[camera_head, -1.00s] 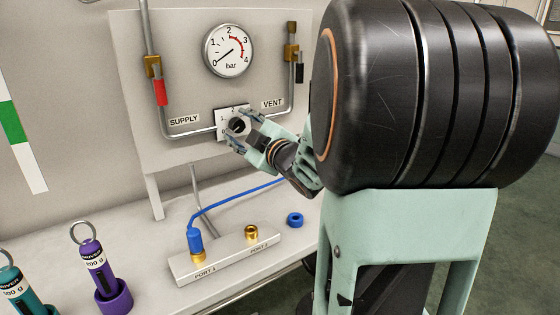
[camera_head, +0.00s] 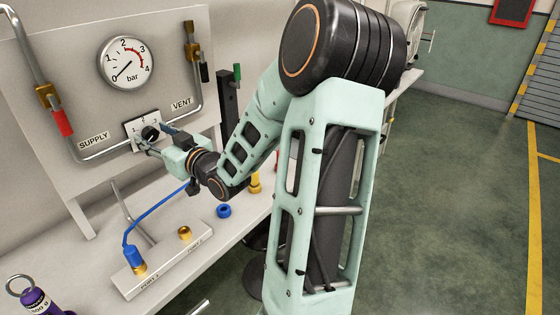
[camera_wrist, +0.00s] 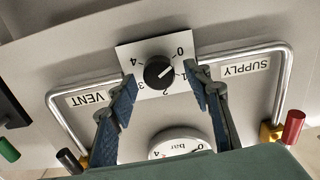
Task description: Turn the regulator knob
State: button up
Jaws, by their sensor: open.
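The regulator knob (camera_head: 151,134) is black and round, on a white plate numbered 0 to 4 between the SUPPLY and VENT labels. In the wrist view, upside down, the knob (camera_wrist: 159,72) shows a white pointer line towards the 0 side of its scale. My gripper (camera_head: 150,138) is open, facing the panel. In the wrist view its blue-padded fingers (camera_wrist: 162,77) are spread to either side of the knob, with visible gaps. Contact with the panel cannot be told. The round bar gauge (camera_head: 126,62) has its needle at about 0.
Open floor lies right.

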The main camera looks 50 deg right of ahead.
jog(key=m+p, duration=0.2)
jog(key=m, duration=0.1)
jog(key=shift+d+r+m, duration=0.1)
jog(key=shift+m, duration=0.2)
jog(key=s+p, duration=0.7)
jog(key=s, duration=0.1)
jog(key=shift+s+d+r+p, duration=0.35)
jog(key=shift+s+d+r, duration=0.05)
jog(key=shift+d+r, duration=0.05)
jog(key=shift+s+p, duration=0.25)
jog(key=shift+p, duration=0.75)
jog(key=shift+s+p, duration=0.1)
jog(key=shift+p, duration=0.4)
